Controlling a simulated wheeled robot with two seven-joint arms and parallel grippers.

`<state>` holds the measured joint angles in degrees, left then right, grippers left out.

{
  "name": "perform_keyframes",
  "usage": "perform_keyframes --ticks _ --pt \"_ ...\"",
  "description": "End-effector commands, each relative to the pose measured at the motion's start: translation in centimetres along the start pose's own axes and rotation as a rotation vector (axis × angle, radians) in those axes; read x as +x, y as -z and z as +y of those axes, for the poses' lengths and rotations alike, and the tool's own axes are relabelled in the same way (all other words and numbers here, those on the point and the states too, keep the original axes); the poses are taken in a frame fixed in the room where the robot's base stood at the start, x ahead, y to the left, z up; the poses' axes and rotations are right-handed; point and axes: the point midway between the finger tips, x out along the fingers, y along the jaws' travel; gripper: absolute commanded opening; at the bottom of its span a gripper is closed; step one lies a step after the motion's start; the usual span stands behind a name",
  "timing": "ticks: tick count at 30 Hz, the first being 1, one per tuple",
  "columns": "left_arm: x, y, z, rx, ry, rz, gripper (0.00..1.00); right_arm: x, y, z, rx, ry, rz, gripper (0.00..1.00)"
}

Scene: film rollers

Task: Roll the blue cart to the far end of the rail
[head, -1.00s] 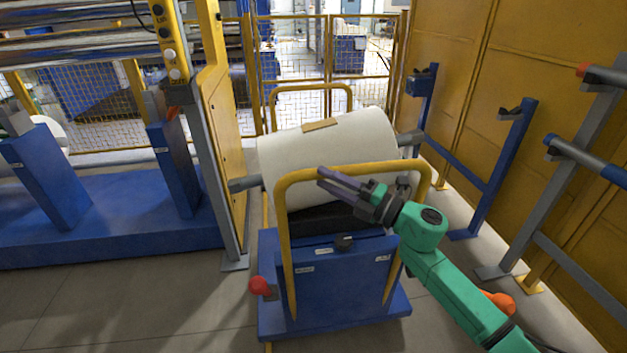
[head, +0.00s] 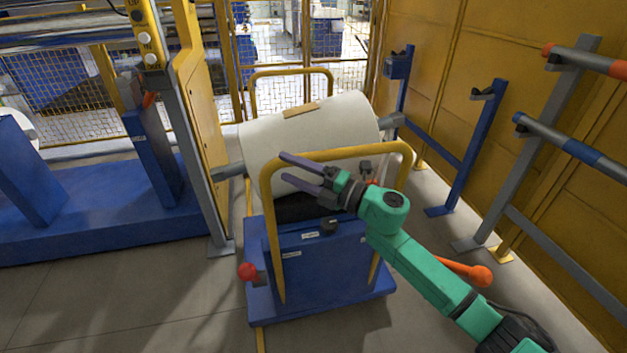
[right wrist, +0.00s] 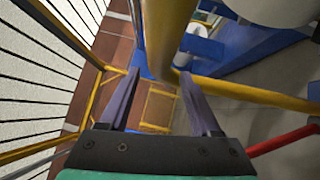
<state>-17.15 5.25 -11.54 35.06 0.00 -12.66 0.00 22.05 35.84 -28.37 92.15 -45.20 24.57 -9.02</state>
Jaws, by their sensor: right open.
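The blue cart (head: 325,268) stands upright on the floor in the head view. It carries a large white roll (head: 285,140) and has a yellow near handle (head: 345,153). My right gripper (head: 285,168) is open and empty, its two dark fingers pointing left near the top of that handle, in front of the roll. In the right wrist view, a thick yellow bar (right wrist: 165,35) shows between and past the open fingertips (right wrist: 159,73); I cannot tell whether it lies between them. A yellow strip (head: 260,338), perhaps the rail, shows below the cart. My left gripper is not in view.
A blue machine base (head: 90,220) and yellow post (head: 205,130) stand left of the cart. Blue and grey racks (head: 470,150) stand right, along a yellow wall (head: 440,60). A mesh fence (head: 290,40) lies behind. Floor is clear at front left.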

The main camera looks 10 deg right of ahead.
Motion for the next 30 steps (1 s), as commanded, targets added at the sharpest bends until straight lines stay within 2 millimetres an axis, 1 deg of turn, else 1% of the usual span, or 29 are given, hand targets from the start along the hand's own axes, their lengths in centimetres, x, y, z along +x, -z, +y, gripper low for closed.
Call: perform_keyframes --ticks 1,6,12,18,23,30 --pt "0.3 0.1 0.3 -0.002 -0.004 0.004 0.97 -0.8 0.0 -0.3 0.001 0.003 -0.001 0.64" --pt "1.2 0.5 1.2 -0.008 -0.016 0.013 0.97 -4.4 0.4 -0.6 0.001 0.006 0.002 0.64" --pt "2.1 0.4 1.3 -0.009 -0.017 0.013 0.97 -8.4 0.8 -0.5 0.001 0.007 0.007 0.64" --pt "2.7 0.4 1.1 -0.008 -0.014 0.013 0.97 -11.5 0.9 -0.4 0.003 0.007 0.009 0.64" --pt "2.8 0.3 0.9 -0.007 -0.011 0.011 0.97 -12.6 1.0 -0.2 0.0 0.006 0.011 0.64" --pt "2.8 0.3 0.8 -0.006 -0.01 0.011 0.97 -12.7 1.1 -0.1 0.0 0.005 0.011 0.64"
